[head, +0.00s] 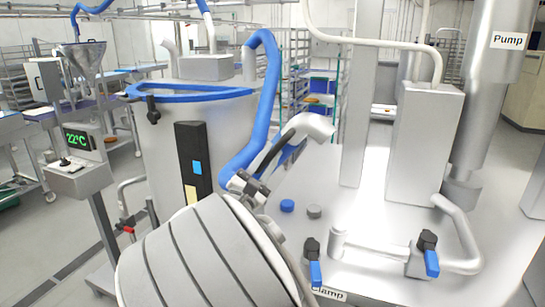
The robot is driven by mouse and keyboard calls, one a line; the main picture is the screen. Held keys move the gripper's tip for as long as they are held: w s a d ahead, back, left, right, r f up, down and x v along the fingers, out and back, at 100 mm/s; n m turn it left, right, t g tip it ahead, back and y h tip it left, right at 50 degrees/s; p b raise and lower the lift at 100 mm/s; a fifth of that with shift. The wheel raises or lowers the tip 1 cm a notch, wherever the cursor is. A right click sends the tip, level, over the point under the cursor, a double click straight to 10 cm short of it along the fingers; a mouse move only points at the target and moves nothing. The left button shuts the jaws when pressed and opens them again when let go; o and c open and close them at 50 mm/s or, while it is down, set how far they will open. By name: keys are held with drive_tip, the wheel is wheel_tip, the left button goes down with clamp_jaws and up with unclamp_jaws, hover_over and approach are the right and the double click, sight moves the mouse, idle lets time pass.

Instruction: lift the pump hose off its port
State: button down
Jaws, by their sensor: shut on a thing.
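The thick blue pump hose (262,90) arches up beside the tank, drops, and bends right at its low end. A white elbow fitting (312,125) shows at that end, tilted and apparently in the air above the grey deck. My gripper (252,182) is shut on the hose near its lower bend; my arm comes up from the bottom and hides part of the grip. An upright pipe stub (338,240), possibly the port, stands on the deck to the lower right, apart from the hose. The grey pump column (490,90) is labelled "Pump".
Blue-handled valves (314,262) (430,254) stand on the deck near a "Clamp" label (330,294). A blue cap (287,205) and a grey cap (314,211) lie there. A steel tank (165,150) stands left, a grey box (424,140) right.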

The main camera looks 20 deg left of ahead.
drive_tip(key=shift+r, duration=0.15)
drive_tip(key=c, duration=0.8)
unclamp_jaws()
drive_tip(key=shift+o, duration=0.2)
drive_tip(key=b+v, duration=0.4)
drive_tip(key=v, duration=1.3)
drive_tip(key=shift+s+a, duration=0.15)
drive_tip(key=shift+s, duration=0.1)
